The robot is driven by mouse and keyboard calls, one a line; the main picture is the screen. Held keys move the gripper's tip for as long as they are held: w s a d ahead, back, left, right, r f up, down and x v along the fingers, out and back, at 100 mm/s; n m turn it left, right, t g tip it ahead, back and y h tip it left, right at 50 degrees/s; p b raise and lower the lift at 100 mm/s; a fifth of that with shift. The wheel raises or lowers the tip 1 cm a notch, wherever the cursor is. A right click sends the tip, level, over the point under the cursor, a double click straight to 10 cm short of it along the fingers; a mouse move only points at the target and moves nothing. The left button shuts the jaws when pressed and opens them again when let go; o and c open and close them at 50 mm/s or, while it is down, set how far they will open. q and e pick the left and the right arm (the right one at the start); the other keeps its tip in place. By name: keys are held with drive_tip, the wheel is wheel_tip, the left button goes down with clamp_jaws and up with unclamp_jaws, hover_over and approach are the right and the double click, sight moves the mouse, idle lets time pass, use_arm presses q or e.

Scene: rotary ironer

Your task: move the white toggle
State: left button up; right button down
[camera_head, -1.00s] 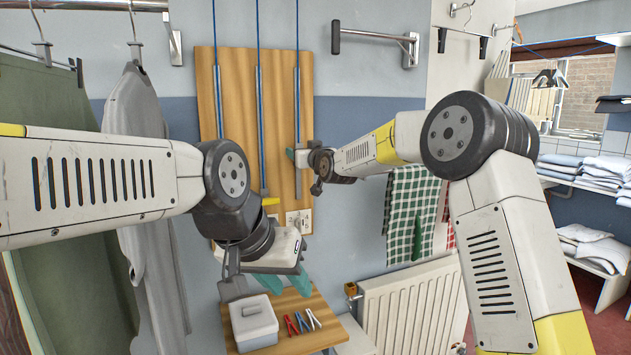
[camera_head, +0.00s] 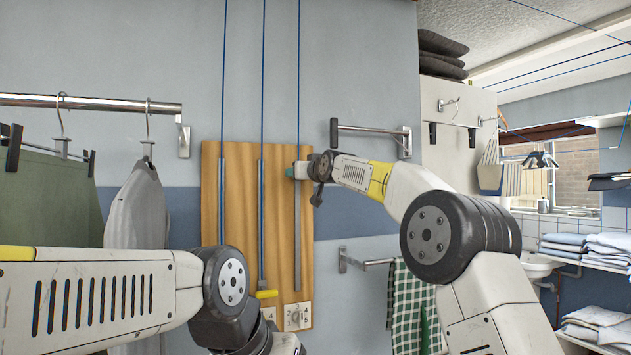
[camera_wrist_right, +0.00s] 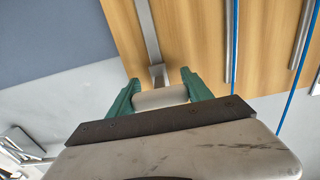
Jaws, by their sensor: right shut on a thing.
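The white toggle (camera_wrist_right: 160,98) is a pale cylinder between the green fingers of my right gripper (camera_wrist_right: 163,92) in the right wrist view. It sits at a grey metal rail on the wooden board. In the head view my right gripper (camera_head: 296,171) is at the upper end of the rightmost rail (camera_head: 297,225), and the toggle is hidden by the gripper. My left gripper's housing (camera_head: 286,344) shows only partly at the bottom edge of the head view. Its fingers are out of frame.
The wooden board (camera_head: 239,220) carries two more rails with blue cords. A yellow toggle (camera_head: 266,294) sits low on the middle rail. Clothes hang at left. A wall bar (camera_head: 372,130) and checked cloths (camera_head: 412,310) are at right. Shelves with folded linen stand farther right.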

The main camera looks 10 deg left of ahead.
drive_tip(key=shift+s+r, duration=0.1)
drive_tip(key=shift+r, duration=0.4)
drive_tip(key=c, duration=0.8)
unclamp_jaws()
drive_tip(key=o, duration=0.4)
drive_tip(key=shift+c, duration=0.2)
drive_tip(key=shift+f, duration=0.2)
drive_tip(key=v, duration=0.7)
drive_tip(key=shift+s+d, duration=0.25)
